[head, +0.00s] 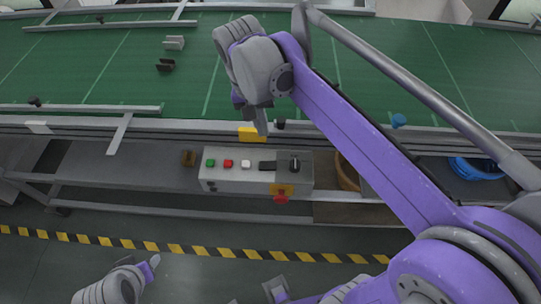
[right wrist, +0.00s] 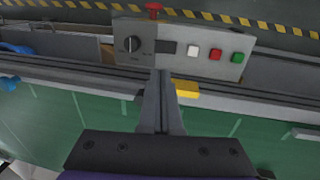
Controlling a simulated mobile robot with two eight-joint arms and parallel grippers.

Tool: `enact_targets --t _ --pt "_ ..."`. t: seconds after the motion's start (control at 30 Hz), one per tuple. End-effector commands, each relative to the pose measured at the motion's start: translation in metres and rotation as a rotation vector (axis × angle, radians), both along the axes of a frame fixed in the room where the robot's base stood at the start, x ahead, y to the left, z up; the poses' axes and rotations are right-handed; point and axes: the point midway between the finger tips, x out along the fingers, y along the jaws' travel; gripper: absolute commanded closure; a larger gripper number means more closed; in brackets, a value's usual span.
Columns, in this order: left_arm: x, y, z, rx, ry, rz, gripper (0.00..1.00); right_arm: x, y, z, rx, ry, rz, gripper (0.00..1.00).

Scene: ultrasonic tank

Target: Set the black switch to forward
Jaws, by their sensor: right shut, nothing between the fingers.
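The black switch (head: 294,162) is a round knob on the right part of a grey control box (head: 225,184). It also shows in the right wrist view (right wrist: 131,44), where the box appears turned around. I cannot clearly read which way the knob points. My right gripper (head: 262,128) is shut and empty. It hangs above and behind the box, left of the switch and apart from it. In the right wrist view its joined fingers point at the box edge. My left gripper (head: 154,262) is low at the left, far from the switch; its jaw opening is unclear.
The box also carries a green button (head: 210,163), a red button (head: 228,163), a white button (head: 246,165), a dark display (head: 267,166) and a red emergency stop (head: 280,197). A yellow block (head: 252,134) sits on the rail behind. A green conveyor (head: 110,70) lies beyond.

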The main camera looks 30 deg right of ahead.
Motion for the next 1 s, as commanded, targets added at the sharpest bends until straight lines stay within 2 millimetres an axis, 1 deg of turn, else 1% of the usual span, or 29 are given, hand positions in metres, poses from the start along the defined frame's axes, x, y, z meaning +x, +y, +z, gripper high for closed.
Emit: enact_targets --t 0.17,0.5,0.6,0.7,0.8,1.0 --pt "0.000 0.000 -0.002 0.000 0.001 0.000 0.50 -0.001 -0.002 -0.019 0.000 0.000 -0.001 1.00" --pt "-0.002 0.000 -0.008 0.000 0.004 0.000 0.50 -0.006 -0.011 -0.091 0.001 -0.001 -0.001 1.00" --pt "-0.002 0.000 -0.010 0.000 0.005 0.000 0.50 -0.007 -0.013 -0.109 0.001 -0.001 -0.001 1.00" --pt "-0.003 0.000 -0.010 0.000 0.005 0.000 0.50 -0.008 -0.015 -0.122 0.001 -0.001 -0.001 1.00" --pt "-0.003 0.000 -0.011 0.000 0.005 0.000 0.50 -0.009 -0.016 -0.131 0.001 -0.001 -0.001 1.00" --pt "-0.003 0.000 -0.011 0.000 0.005 0.000 0.50 -0.010 -0.017 -0.137 0.001 -0.001 -0.001 1.00"
